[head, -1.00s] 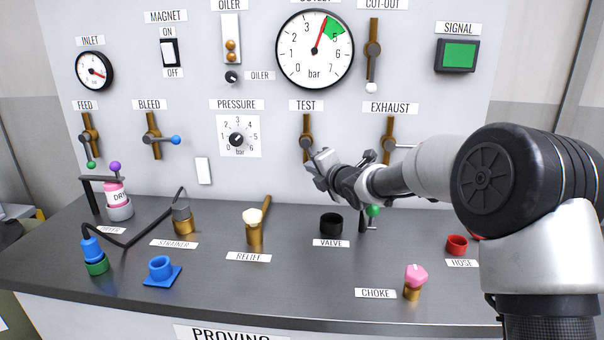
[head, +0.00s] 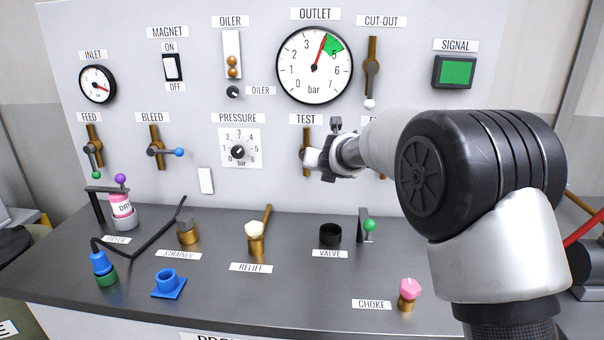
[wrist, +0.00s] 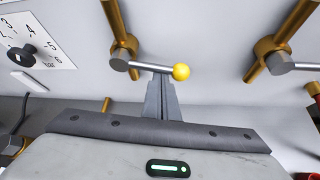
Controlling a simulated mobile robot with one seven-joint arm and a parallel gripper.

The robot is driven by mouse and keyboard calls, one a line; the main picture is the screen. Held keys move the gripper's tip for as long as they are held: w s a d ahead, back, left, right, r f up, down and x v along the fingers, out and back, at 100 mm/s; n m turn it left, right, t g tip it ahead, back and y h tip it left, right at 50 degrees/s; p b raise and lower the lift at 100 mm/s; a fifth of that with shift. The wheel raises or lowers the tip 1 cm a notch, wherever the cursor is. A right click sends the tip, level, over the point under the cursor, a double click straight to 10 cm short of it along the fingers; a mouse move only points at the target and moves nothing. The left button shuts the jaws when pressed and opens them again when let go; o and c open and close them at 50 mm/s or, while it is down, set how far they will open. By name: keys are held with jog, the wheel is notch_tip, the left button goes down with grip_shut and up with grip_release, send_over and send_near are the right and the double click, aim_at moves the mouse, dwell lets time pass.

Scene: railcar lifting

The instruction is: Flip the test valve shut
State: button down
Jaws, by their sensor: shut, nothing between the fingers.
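The test valve is a brass pipe (head: 306,136) on the panel under the TEST label (head: 306,119). In the wrist view the test valve's lever (wrist: 145,67) sticks out sideways to the right, across its pipe (wrist: 118,25), and ends in a yellow ball (wrist: 181,72). My gripper (wrist: 161,80) is shut and empty, its fingertips close below the lever, left of the ball. I cannot tell whether they touch it.
The exhaust valve (wrist: 277,58) is to the right, largely hidden by my arm in the head view. The pressure knob (head: 238,152) is to the left. Below on the bench stand a black cup (head: 330,234) and a green-knobbed lever (head: 369,225). The outlet gauge (head: 314,66) is above.

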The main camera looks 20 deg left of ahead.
jog(key=shift+r+n+h+p, duration=0.7)
jog(key=shift+r+h+p, duration=0.1)
jog(key=shift+p, duration=0.2)
jog(key=shift+d+t, duration=0.1)
jog(key=shift+t, duration=0.2)
notch_tip(320, 180, down, 6)
jog(key=r+b, duration=0.1)
jog(key=b, duration=0.4)
jog(key=p+v, duration=0.3)
jog(key=v, duration=1.8)
jog(key=shift+w+r, duration=0.15)
jog(key=shift+r, duration=0.2)
jog(key=shift+d, duration=0.2)
